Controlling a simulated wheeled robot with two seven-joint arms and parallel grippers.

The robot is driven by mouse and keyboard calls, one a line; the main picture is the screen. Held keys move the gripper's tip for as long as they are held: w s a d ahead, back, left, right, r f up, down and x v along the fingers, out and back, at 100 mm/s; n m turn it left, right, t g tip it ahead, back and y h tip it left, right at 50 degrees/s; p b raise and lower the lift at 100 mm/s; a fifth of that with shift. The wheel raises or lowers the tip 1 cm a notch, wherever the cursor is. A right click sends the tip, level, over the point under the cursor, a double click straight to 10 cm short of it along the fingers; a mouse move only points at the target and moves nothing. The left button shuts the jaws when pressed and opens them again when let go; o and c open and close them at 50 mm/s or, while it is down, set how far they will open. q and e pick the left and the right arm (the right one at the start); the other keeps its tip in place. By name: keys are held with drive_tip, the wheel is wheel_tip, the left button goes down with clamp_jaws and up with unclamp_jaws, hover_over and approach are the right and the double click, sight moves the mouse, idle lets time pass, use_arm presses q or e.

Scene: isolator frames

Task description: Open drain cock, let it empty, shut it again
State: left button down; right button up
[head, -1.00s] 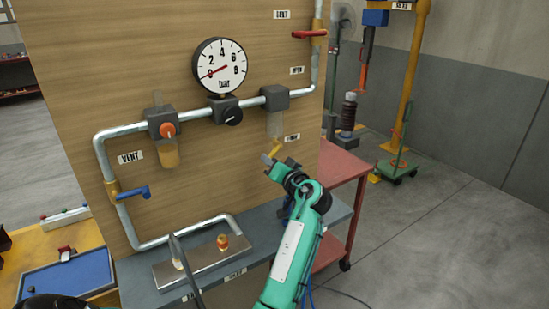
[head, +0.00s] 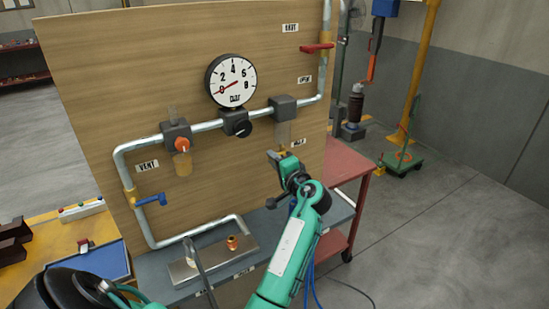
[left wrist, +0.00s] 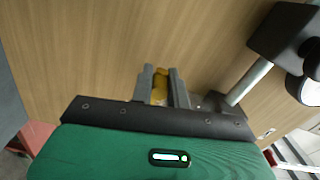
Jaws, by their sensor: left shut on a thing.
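My left gripper (head: 279,156) is at the board under the right grey block (head: 284,107), just below its clear bowl (head: 283,132). In the left wrist view its two grey fingers (left wrist: 161,87) are shut on a yellow drain cock (left wrist: 159,85), one finger on each side. In the head view the cock is mostly hidden by the gripper. No liquid level can be made out in the bowl. The gauge (head: 231,81) has its red needle near 0. My right gripper is not in view.
A left bowl with amber content (head: 183,164) hangs under an orange knob (head: 182,144). A blue lever (head: 151,200) is by the VENT label, a red lever (head: 317,48) at upper right. A steel plate (head: 205,260) lies below.

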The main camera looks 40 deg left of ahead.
use_arm(q)
drive_tip(key=shift+r, duration=0.25)
drive_tip(key=c, duration=1.4)
unclamp_jaws()
drive_tip(key=shift+w, duration=0.1)
drive_tip(key=shift+o, duration=0.2)
drive_tip(key=shift+f, duration=0.15)
